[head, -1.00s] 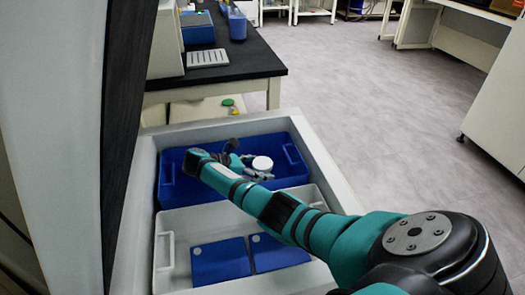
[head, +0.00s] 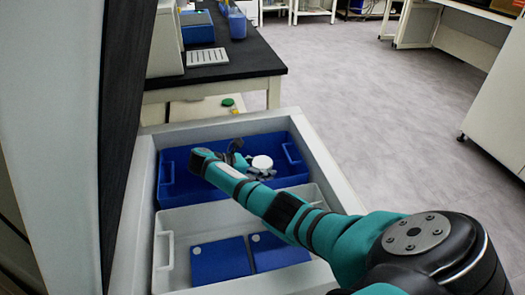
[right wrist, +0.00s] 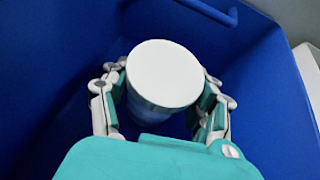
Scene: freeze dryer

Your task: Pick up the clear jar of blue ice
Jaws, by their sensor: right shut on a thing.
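The jar (head: 262,162) shows a round white lid in the head view, in the blue bin (head: 172,188). In the right wrist view the jar (right wrist: 163,80) has a white lid and a pale bluish side below it. My right gripper (head: 258,172) reaches into the bin from the right. In the right wrist view its fingers (right wrist: 163,104) close on the jar from both sides. The jar's lower part and its contents are hidden. My left gripper is not in view.
A white bin (head: 166,262) with two blue flat-topped items (head: 220,260) stands in front of the blue bin. Both sit inside a pale chest with a raised rim (head: 322,160). A black-topped bench (head: 255,62) stands behind.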

